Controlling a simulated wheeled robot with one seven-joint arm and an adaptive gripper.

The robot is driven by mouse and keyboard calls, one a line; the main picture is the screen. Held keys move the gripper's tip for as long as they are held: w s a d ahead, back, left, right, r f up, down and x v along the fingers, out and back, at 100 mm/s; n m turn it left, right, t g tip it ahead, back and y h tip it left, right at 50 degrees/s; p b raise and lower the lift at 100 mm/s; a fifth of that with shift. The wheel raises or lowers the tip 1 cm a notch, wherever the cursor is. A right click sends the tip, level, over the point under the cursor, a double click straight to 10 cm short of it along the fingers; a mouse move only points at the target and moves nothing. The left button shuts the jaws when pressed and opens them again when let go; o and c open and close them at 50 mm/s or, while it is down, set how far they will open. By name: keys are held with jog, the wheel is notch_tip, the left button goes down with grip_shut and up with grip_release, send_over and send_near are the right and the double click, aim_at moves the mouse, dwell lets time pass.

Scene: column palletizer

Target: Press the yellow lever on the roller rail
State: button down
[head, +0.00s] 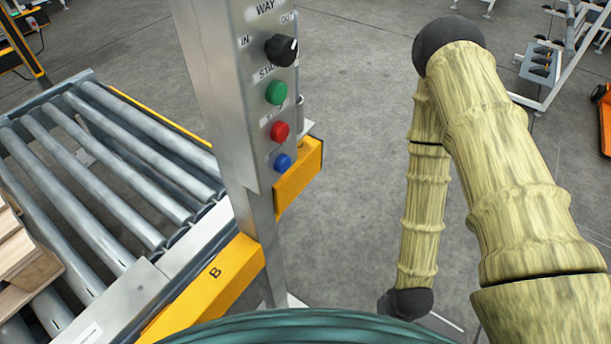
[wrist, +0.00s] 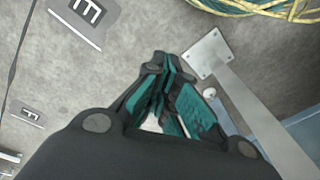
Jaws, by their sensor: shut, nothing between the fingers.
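The roller rail (head: 180,258) runs along the left of the head view, with grey rollers and a metal side frame. A yellow bar marked B (head: 212,287) lies on its near side, at the foot of the grey control post. A second yellow piece (head: 298,178) sticks out behind the post. I cannot tell whether either one is the yellow lever. My gripper (wrist: 160,68) shows in the wrist view, its teal-padded fingers shut and empty above the floor. It is not visible in the head view, and no lever shows near it in the wrist view.
The control post (head: 222,90) carries a black knob (head: 281,50) and green, red and blue buttons. Wooden boards (head: 20,250) rest on the rollers at far left. In the wrist view a post foot plate (wrist: 208,56) stands right of my fingers.

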jog(key=w+a+f+m+t+y+b, duration=0.2)
jog(key=w+b, duration=0.3)
jog(key=w, duration=0.4)
jog(key=w+a+f+m+t+y+b, duration=0.1)
jog(key=w+a+f+m+t+b, duration=0.3)
jog(key=w, duration=0.6)
jog(key=w+t+y+b, duration=0.1)
jog(key=w+y+b, duration=0.1)
jog(key=w+b, duration=0.55)
jog(key=w+a+r+m+t+y+b, duration=0.1)
jog(key=w+r+m+y+b, duration=0.1)
jog(key=w+r+y+b, duration=0.3)
jog(key=w+a+r+m+t+y+b, duration=0.1)
jog(key=w+r+y+b, duration=0.3)
jog(key=w+b, duration=0.5)
jog(key=w+a+r+m, duration=0.1)
jog(key=w, duration=0.2)
jog(key=shift+a+y, duration=0.2)
jog(key=shift+y, duration=0.2)
jog(key=shift+w+a, duration=0.1)
jog(key=shift+w, duration=0.05)
jog(key=w+a+r+b, duration=0.2)
jog(key=a+b, duration=0.4)
jog(key=a, duration=0.5)
jog(key=shift+w, duration=0.45)
